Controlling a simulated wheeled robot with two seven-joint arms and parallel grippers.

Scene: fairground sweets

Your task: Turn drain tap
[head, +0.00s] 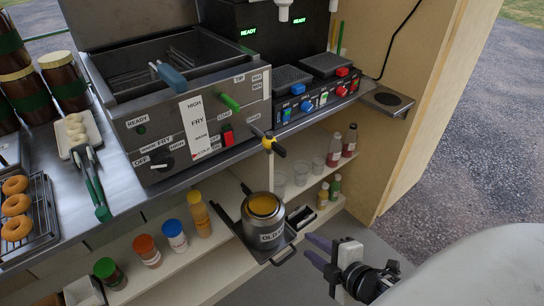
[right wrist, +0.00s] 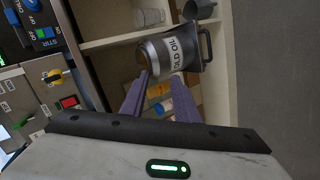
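The drain tap (head: 268,143) has a yellow and black handle and sticks out from the lower right front of the steel fryer (head: 190,130). Its yellow handle also shows at the left of the right wrist view (right wrist: 54,76). A metal can labelled OLD OIL (head: 265,235) stands below the tap, with yellow-orange contents at its top; it is also in the right wrist view (right wrist: 160,57). My right gripper (head: 312,250) has purple fingers, open and empty, right of the can and lower than the tap, apart from both. My left gripper is not in view.
The can stands on a dark tray (head: 285,256) with a handle. Shelves under the counter hold bottles and jars (head: 174,235). A red switch (head: 227,135) and a green handle (head: 229,102) are near the tap. A wooden side panel (head: 415,110) stands at right.

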